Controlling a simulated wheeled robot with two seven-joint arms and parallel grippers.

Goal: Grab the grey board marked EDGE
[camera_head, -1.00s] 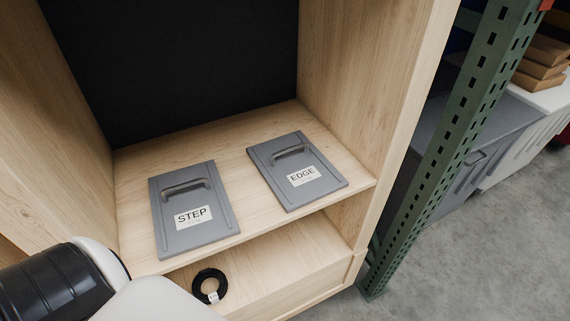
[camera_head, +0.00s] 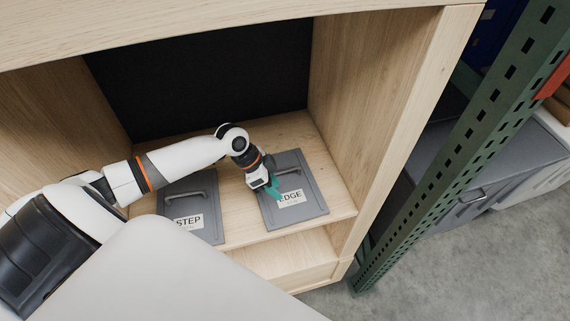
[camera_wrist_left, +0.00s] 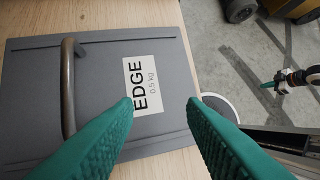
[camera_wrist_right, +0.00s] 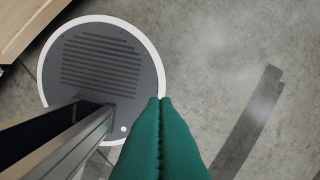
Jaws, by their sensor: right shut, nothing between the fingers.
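The grey board marked EDGE (camera_head: 309,202) lies flat on the wooden shelf, on the right. It has a bar handle and a white label, and it also shows in the left wrist view (camera_wrist_left: 95,95). My left gripper (camera_head: 274,191) is over the board's left part, near the label. In the left wrist view its green fingers (camera_wrist_left: 162,100) are apart, with nothing held between them; the handle is to their left. I cannot tell whether the fingertips touch the board. My right gripper (camera_wrist_right: 160,102) is shut and empty, above the floor away from the shelf.
A second grey board marked STEP (camera_head: 207,228) lies left of EDGE, partly hidden by my left arm. Wooden side walls and a dark back panel (camera_head: 210,80) enclose the shelf. A green perforated post (camera_head: 450,160) stands to the right.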

